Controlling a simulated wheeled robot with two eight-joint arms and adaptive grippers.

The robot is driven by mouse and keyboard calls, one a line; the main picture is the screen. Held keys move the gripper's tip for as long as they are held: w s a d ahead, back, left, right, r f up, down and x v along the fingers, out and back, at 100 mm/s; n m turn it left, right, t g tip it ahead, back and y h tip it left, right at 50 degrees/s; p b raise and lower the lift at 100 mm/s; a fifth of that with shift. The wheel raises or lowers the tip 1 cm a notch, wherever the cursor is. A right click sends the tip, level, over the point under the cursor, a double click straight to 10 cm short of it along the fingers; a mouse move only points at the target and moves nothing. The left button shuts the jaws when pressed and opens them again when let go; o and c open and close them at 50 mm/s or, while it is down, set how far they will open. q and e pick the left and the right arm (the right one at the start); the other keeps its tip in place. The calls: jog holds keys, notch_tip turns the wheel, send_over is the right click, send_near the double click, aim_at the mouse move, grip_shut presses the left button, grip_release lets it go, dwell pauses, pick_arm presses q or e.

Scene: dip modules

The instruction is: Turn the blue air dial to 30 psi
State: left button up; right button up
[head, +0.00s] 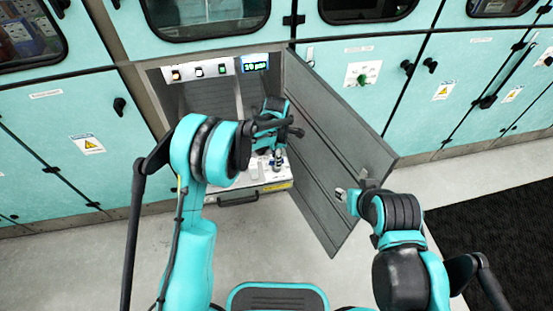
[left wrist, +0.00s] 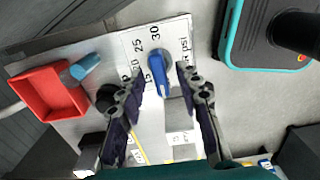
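The blue air dial (left wrist: 158,74) is a knob on a white panel (left wrist: 120,65) in the left wrist view. Printed numbers 15, 25 and 30 and the word psi surround it. Its exact pointer setting is hard to read. My left gripper (left wrist: 160,71) is open, with one finger on each side of the dial; contact cannot be told. In the head view my left gripper (head: 281,133) is over the pulled-out drawer (head: 262,187). A small display (head: 256,65) seems to read 10 psi. My right gripper (head: 346,196) is by the open door; its fingers are unclear.
The open grey door (head: 335,140) stands right of the drawer, close to both arms. Teal cabinets line the back; floor is clear in front.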

pick_arm(q)
grip_shut()
